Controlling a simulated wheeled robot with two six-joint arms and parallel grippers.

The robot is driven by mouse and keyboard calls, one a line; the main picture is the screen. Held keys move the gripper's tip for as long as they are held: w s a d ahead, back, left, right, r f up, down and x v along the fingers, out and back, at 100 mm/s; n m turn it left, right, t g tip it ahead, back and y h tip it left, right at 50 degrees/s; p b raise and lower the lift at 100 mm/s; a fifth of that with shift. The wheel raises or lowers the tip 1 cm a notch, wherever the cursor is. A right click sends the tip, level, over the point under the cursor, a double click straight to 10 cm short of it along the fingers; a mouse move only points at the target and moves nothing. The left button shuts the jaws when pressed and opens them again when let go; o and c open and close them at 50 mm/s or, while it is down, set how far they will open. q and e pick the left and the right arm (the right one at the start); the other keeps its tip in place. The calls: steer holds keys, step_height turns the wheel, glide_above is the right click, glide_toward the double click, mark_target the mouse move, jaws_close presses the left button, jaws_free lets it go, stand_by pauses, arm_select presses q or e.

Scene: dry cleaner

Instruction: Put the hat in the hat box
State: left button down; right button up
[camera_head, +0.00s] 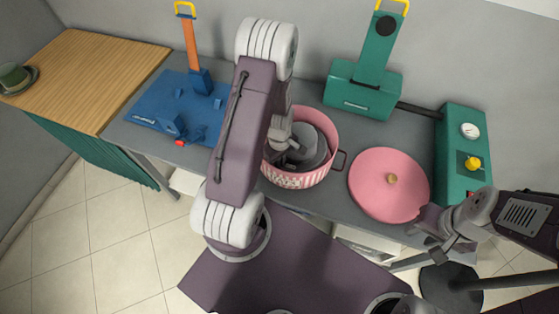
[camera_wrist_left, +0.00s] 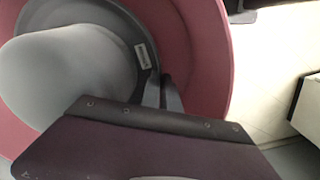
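The grey hat (camera_head: 312,147) is inside the pink round hat box (camera_head: 298,180) on the grey table. In the left wrist view the hat (camera_wrist_left: 60,75) shows its rounded crown and darker brim within the pink wall of the box (camera_wrist_left: 205,60). My left gripper (camera_head: 292,155) reaches down into the box. Its fingers (camera_wrist_left: 163,95) are close together at the hat's brim and appear shut on it. The pink lid (camera_head: 375,185) with a round knob lies flat right of the box. My right gripper (camera_head: 440,228) is beside the lid's lower right edge; its finger opening is unclear.
A blue device (camera_head: 160,110) stands left of the box. A green press (camera_head: 365,95) stands behind, and a green gauge unit (camera_head: 460,135) stands right of the lid. A green hat (camera_head: 14,76) lies on the wooden counter (camera_head: 90,70) at far left.

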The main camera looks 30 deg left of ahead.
arm_select(q)
steer(key=shift+f, duration=0.45)
steer(key=c, duration=1.5)
jaws_free()
steer(key=shift+c, duration=0.2)
step_height(320, 180, up, 9)
steer(key=shift+r, duration=0.1)
steer(key=shift+d, duration=0.1)
